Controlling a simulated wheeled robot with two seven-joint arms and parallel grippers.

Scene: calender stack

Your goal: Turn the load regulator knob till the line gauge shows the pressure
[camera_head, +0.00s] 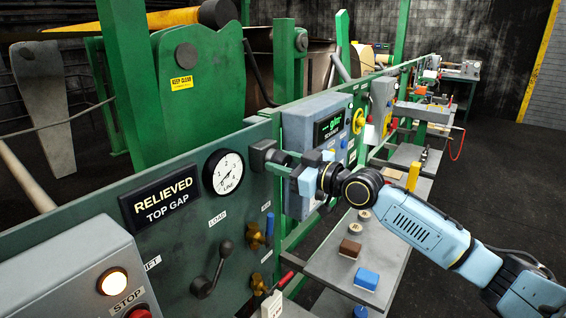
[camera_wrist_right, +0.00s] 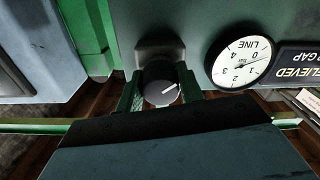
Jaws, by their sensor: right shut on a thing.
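The load regulator knob (camera_wrist_right: 163,92) is a round grey knob with a white pointer mark, on a dark housing on the green panel. In the right wrist view it sits between the two green fingers of my right gripper (camera_wrist_right: 161,92), which is shut on it. In the head view my right gripper (camera_head: 284,163) reaches the housing (camera_head: 260,156) from the right, and its fingers largely hide the knob. The line gauge (camera_head: 223,172) is a white dial beside it. In the wrist view the gauge (camera_wrist_right: 241,62) appears upside down, its needle near the low end, around 0 to 1. My left gripper is not in view.
A "RELIEVED TOP GAP" sign (camera_head: 166,200) is left of the gauge. Below are a black lever (camera_head: 212,272) and brass valves (camera_head: 256,236). A grey box with a green display (camera_head: 316,118) stands close behind my gripper. A shelf (camera_head: 335,262) holds coloured blocks.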

